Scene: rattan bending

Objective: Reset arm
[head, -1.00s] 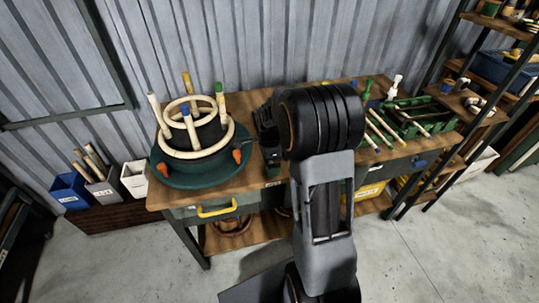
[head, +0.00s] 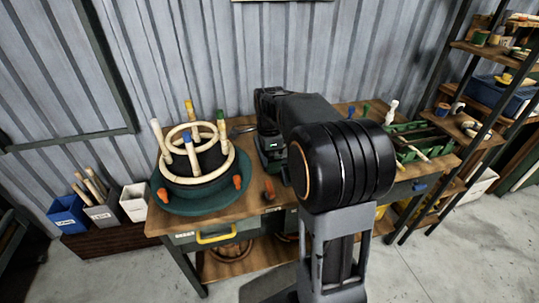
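My arm rises in the middle of the head view and reaches over the workbench (head: 262,257). Its large black joint covers the centre-right of the bench top. The far end of my arm shows dark behind that joint, above the middle of the bench. I cannot make out the gripper's fingers or whether it holds anything. On the left of the bench stands a round green bending jig (head: 165,200). Pale rattan rings (head: 212,173) lie around its black core, among upright pegs with white, yellow, green and blue tips. Orange clamps (head: 237,182) sit on the jig's rim.
A green rack with pale sticks (head: 432,150) is at the bench's right, partly hidden by my arm. A shelf unit (head: 470,125) stands at the far right. Blue, grey and white bins (head: 68,214) stand left of the bench. The floor at right (head: 450,250) is clear.

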